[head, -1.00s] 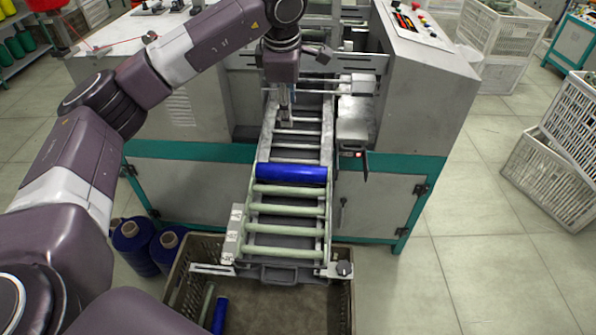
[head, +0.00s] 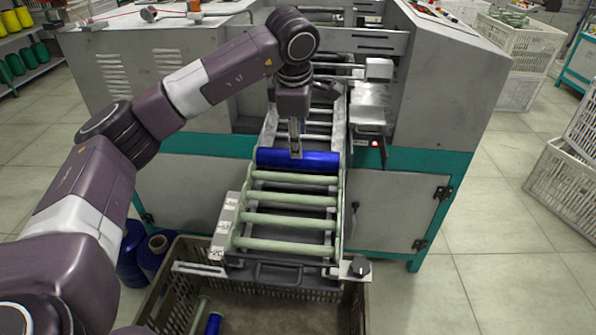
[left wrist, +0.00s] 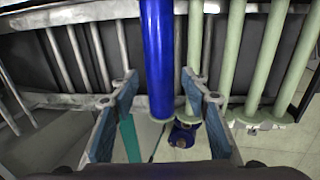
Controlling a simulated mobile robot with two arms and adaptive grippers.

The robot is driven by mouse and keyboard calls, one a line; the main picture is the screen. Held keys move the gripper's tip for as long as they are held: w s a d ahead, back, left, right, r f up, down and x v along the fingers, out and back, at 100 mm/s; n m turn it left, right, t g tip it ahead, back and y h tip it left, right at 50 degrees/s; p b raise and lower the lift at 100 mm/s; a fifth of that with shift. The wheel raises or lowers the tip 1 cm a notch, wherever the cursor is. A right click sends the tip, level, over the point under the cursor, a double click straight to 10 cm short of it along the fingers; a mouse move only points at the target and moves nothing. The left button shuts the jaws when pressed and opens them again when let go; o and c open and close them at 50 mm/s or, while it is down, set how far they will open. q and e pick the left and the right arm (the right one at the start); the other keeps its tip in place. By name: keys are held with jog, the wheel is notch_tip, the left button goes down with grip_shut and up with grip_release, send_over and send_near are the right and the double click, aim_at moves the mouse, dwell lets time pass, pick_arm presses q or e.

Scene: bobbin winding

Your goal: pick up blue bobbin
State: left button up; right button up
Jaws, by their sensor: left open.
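The blue bobbin (head: 320,160) lies across the sloping rack of the machine, above a row of pale green bobbins (head: 292,198). My left gripper (head: 296,150) points down at the blue bobbin and overlaps it in the head view. In the left wrist view the blue bobbin (left wrist: 159,60) runs down between the two spread fingers of the left gripper (left wrist: 160,108), with a gap on either side. The gripper is open and holds nothing. The wrist view also shows pale green bobbins (left wrist: 232,55) right of the blue one. My right gripper is not in view.
A brown crate (head: 362,310) stands below the rack's lower end, with another blue bobbin (head: 213,324) inside. Large blue yarn cones (head: 152,256) stand left of it. The machine's right cabinet (head: 395,203) flanks the rack. White crates (head: 562,185) stand at right.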

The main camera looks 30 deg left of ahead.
aim_at(298, 160)
pick_arm(q)
jog(key=x, duration=0.7)
jog(key=shift+w+d+f+b, duration=0.2)
jog(key=shift+w+f+b, duration=0.05)
jog(key=shift+f+b, duration=0.1)
jog(key=shift+r, duration=0.1)
jog(key=c, duration=0.9)
jog(key=shift+c, duration=0.5)
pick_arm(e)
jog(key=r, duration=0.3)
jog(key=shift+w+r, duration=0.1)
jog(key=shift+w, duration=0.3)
pick_arm(q)
jog(key=shift+r, duration=0.2)
